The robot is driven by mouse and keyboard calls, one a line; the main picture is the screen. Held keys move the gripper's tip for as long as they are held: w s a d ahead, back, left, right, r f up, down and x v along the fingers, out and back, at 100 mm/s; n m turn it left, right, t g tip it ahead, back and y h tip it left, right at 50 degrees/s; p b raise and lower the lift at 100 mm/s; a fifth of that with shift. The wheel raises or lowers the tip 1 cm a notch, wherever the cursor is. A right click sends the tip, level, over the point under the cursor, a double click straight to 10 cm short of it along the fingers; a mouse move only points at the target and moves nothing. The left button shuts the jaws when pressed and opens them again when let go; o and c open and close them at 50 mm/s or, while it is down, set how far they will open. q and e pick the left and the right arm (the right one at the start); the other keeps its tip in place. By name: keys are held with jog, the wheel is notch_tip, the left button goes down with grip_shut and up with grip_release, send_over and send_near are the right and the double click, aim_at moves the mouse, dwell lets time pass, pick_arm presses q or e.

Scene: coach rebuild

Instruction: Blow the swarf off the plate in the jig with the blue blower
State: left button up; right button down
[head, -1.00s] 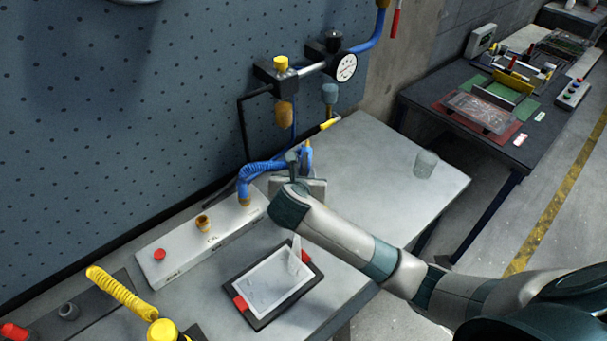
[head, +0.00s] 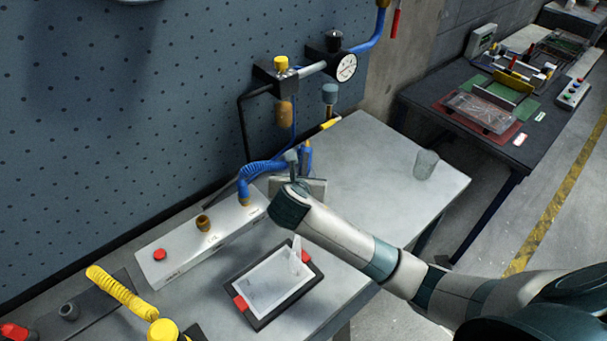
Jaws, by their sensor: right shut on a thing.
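The plate (head: 277,281) lies flat in a dark jig (head: 258,322) with red blocks at two corners, on the grey bench. Its surface looks pale and mostly even, and I cannot make out clear swarf on it. A pale translucent wedge (head: 296,248) stands at its back right corner. My right gripper (head: 299,170) is behind the jig, shut on the blue blower (head: 306,157), which shows only in part; the wrist hides its lower side. A blue coiled hose (head: 258,172) runs beside it to a white box. My left gripper is out of view.
The white box (head: 180,262) with a red button lies behind the jig. A yellow coiled hose (head: 120,293) and yellow-topped part (head: 161,330) are at lower left. A clear cup (head: 426,164) stands on the right of the bench, with free surface around it.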

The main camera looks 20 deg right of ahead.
jog(key=shift+r, duration=3.05)
jog(key=c, duration=2.1)
grip_release()
grip_shut()
jog(key=shift+w, duration=0.1)
